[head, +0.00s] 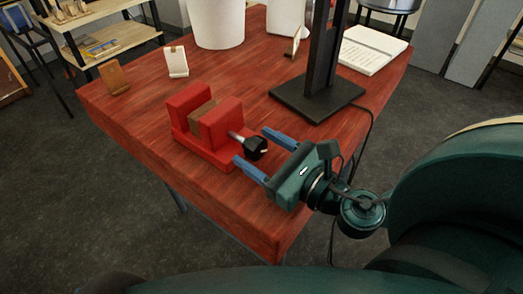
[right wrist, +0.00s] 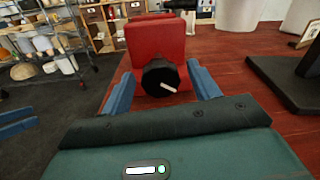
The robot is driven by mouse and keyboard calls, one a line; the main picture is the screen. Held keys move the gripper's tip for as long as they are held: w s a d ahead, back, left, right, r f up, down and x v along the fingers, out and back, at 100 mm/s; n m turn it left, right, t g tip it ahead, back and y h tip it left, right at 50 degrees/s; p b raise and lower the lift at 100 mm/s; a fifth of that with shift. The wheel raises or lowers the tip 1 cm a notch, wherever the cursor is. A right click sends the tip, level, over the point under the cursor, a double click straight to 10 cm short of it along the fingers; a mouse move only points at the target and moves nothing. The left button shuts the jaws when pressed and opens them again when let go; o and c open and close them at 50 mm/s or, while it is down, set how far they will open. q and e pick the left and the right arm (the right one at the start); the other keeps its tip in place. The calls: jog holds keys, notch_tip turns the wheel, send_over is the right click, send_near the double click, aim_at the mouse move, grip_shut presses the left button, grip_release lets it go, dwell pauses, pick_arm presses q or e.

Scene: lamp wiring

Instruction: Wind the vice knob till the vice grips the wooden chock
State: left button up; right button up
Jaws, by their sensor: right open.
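The red vice (head: 222,124) stands on the wooden table, with the brown wooden chock (head: 202,114) between its jaws. I cannot tell whether the jaws touch the chock on both sides. The black vice knob (head: 256,147) sits on a pale shaft at the vice's right side. My right gripper (head: 259,152) is open, its blue fingers on either side of the knob. In the right wrist view the knob (right wrist: 160,77), with a white mark on it, lies between the fingertips, with gaps on both sides. The vice (right wrist: 155,41) is behind it.
A black lamp stand (head: 316,93) with a cable stands behind my right gripper. A white shade-like vessel (head: 216,22), an open book (head: 371,48) and small wooden and white holders (head: 176,61) are on the table (head: 140,110). The table's front left is clear.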

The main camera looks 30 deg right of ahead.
jog(key=shift+c, duration=0.5)
jog(key=c, duration=0.9)
pick_arm(q)
jog(key=shift+s+d+f, duration=0.1)
jog(key=shift+d, duration=0.05)
pick_arm(e)
jog(key=shift+o, duration=0.2)
jog(key=shift+m, duration=0.3)
jog(key=shift+r+m+p, duration=0.1)
jog(key=shift+m+p, duration=0.3)
jog(key=shift+m, duration=1.4)
jog(key=shift+m+p, duration=0.45)
jog(key=shift+m, duration=0.65)
pick_arm(q)
jog(key=shift+w+d+f+g, duration=0.2)
jog(key=shift+w+d+g, duration=0.05)
jog(key=shift+w+g, duration=0.05)
pick_arm(e)
jog(key=shift+m, duration=0.3)
pick_arm(q)
jog(key=shift+f, duration=0.1)
pick_arm(e)
jog(key=shift+d, duration=0.1)
